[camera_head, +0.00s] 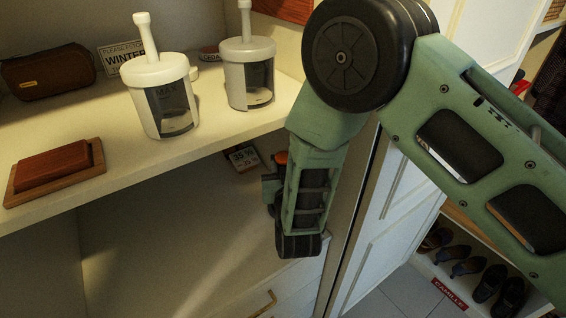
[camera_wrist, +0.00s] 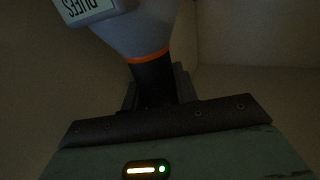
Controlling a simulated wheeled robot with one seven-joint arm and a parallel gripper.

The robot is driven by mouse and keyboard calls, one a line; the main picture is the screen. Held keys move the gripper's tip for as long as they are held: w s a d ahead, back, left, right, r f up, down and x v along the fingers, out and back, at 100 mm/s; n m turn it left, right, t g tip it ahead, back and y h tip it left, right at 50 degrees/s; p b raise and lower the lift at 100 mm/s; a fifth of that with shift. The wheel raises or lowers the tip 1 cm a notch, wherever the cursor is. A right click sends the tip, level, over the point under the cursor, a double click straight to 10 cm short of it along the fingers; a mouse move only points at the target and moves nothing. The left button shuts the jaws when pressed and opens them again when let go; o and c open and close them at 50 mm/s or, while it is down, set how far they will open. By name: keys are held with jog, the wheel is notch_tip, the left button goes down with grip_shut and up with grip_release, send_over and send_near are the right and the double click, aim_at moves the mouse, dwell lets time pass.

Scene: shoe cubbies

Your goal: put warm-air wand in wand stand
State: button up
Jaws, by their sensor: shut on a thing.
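The warm-air wand (camera_wrist: 140,28) shows in the wrist view, with a grey body, an orange ring and a black handle (camera_wrist: 152,78). My gripper (camera_wrist: 155,95) is shut on the black handle, and the grey body widens away from it. A pale label with dark print hangs over the body at the upper left of this view. In the head view, my arm reaches down into the shadow below the upper shelf and hides my fingers. A small orange patch (camera_head: 281,157) shows beside my arm; I cannot tell whether it is the wand. I cannot pick out the wand stand.
Two white lidded containers with upright stems (camera_head: 163,95) (camera_head: 249,75) stand on the upper shelf (camera_head: 90,130). A red-brown block on a wooden board (camera_head: 54,172) and a brown case (camera_head: 48,72) are left. A printed card (camera_head: 242,158) lies below. Shoes (camera_head: 467,263) stand at right.

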jog(key=o, duration=0.6)
jog(key=shift+f, duration=0.1)
jog(key=shift+c, duration=0.2)
jog(key=s+r+n+g+y+b, duration=0.1)
jog(key=s+r+g+y, duration=0.1)
jog(key=s+g, duration=0.5)
jog(key=s+r+n+g+y+b, duration=0.1)
jog(key=s+r+g, duration=0.25)
jog(key=s, duration=0.65)
jog(key=s+d+r+n+g+h, duration=0.2)
jog(key=s+d+g, duration=0.1)
jog(key=s+d, duration=0.4)
jog(key=s+d+r+n+g+h, duration=0.2)
jog(key=s+d+g, duration=0.2)
jog(key=s+d, duration=0.2)
jog(key=shift+s+d+r+h, duration=0.3)
jog(key=shift+s+d+r, duration=0.05)
jog(key=shift+d+r, duration=0.1)
